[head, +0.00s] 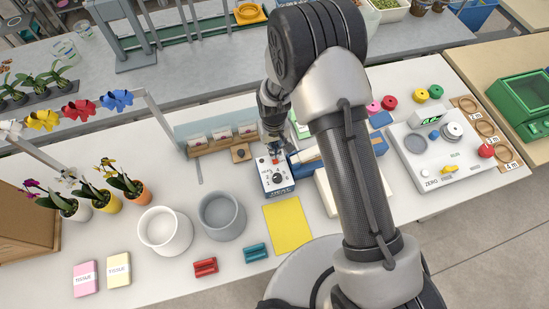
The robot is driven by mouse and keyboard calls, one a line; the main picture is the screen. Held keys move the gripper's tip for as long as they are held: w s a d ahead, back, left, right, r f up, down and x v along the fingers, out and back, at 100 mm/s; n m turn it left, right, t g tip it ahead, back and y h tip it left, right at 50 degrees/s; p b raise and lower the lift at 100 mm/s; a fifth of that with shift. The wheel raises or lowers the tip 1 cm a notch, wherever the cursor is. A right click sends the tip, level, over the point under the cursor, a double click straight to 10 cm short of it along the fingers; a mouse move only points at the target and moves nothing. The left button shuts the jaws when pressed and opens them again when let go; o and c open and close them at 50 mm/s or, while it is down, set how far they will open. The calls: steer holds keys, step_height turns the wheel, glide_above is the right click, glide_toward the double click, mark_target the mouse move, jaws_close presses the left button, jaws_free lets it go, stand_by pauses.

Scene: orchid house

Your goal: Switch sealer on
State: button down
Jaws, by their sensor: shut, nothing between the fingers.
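The sealer's control box (274,177) stands on the white table near the middle of the head view. It has a light top with a dark dial and small markings, and a blue lower front with lettering too small to read surely. A small red part shows near its far edge, perhaps the switch; its position cannot be told. My gripper (273,145) points down over the far edge of the box. It is shut and holds nothing. Whether its tips touch the box cannot be told. My arm hides part of the area to the right of the box.
A yellow sheet (287,226) lies in front of the box. A grey pot (222,215) and a white pot (165,231) stand to the left. A wooden rack (221,141) with packets is behind left. A white device (437,148) with knobs stands right of my arm.

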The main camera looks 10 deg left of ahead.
steer(key=shift+f+b, duration=0.95)
steer(key=shift+f, duration=0.25)
stand_by(0.7)
steer(key=shift+r, duration=0.2)
steer(key=shift+r+p, duration=1.95)
steer(key=shift+r, duration=1.45)
steer(key=shift+f, duration=0.1)
